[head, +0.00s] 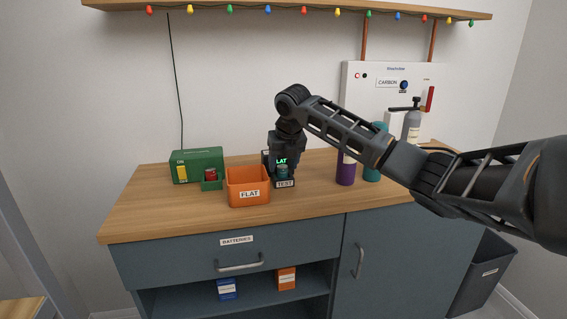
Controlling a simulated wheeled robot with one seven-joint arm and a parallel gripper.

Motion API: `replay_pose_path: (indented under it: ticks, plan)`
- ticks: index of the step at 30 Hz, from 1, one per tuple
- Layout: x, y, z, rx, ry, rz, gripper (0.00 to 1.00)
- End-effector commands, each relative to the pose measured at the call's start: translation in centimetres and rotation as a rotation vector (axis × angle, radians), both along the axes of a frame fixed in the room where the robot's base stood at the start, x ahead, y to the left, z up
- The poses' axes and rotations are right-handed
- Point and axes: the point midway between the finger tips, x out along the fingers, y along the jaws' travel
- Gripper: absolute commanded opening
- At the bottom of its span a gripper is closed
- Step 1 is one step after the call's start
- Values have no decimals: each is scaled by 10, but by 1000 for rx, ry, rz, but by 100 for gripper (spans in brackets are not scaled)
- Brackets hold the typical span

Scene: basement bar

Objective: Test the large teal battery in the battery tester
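The battery tester (285,184), a dark box labelled TEST, stands on the wooden counter. The teal battery (283,171) shows as a small teal piece at the tester, directly under my gripper. My gripper (284,166) points down over the tester from above. Its fingertips are at the battery, but they are too small and dark to tell whether they are closed on it. How deep the battery sits in the tester is hidden.
An orange bin (248,185) labelled FLAT stands close left of the tester. A green box (197,165) marked ON and a small green holder with a red battery (211,174) are farther left. Purple (346,170) and teal (374,168) bottles stand right. A BATTERIES drawer (233,262) is below.

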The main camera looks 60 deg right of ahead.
Motion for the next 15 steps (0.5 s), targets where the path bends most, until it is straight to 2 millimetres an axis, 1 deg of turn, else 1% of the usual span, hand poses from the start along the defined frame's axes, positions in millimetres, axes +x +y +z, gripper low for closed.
replay_pose_path:
  ticks: [9, 11, 15]
  plan:
    - [-1, 1, 2, 0, 0, 0, 64]
    - [-1, 2, 6, -1, 0, 1, 64]
    - [-7, 7, 24, -2, -2, 1, 64]
